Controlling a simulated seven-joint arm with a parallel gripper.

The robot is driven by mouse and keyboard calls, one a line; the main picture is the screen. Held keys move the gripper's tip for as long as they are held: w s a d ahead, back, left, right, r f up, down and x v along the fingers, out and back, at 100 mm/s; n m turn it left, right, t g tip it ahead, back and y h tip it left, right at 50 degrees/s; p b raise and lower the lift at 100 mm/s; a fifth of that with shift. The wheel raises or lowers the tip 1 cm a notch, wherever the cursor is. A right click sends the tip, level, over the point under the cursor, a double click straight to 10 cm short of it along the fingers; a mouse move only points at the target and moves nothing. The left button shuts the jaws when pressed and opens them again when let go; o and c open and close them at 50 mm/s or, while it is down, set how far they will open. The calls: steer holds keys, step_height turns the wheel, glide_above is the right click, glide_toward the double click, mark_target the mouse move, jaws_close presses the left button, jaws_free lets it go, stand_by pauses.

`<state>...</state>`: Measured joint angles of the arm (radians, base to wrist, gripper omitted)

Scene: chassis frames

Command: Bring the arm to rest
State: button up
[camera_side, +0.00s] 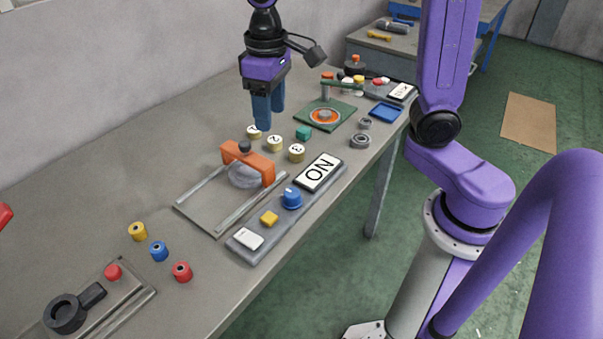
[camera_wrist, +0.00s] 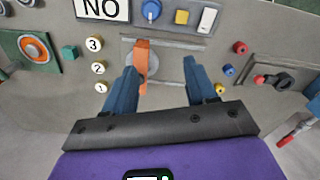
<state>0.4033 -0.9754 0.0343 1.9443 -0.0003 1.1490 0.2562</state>
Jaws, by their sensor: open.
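My gripper (camera_side: 269,112) hangs above the grey workbench (camera_side: 110,190), fingers pointing down, near its wall side. Its two blue fingers stand apart with nothing between them. In the wrist view the open fingers (camera_wrist: 160,70) show over the bench, with an orange bridge (camera_wrist: 142,62) partly behind the left one. The side view shows that orange bridge (camera_side: 249,160) over a grey dome, on a plate with two rails, in front of the gripper. The fingertips look clear of the bench and the parts.
Numbered yellow discs (camera_side: 275,143) and a teal cube (camera_side: 303,132) stand near the gripper. A green fixture (camera_side: 325,115) is behind. Coloured spools (camera_side: 159,251) stand front left. Bare bench lies to the left.

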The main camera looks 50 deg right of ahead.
steer(key=s+d+f+n, duration=0.2)
steer(key=s+f+n, duration=0.1)
steer(key=s, duration=0.7)
steer(key=s+d+f+n, duration=0.3)
steer(key=s+n, duration=0.3)
steer(key=s, duration=0.5)
steer(key=shift+d, duration=0.25)
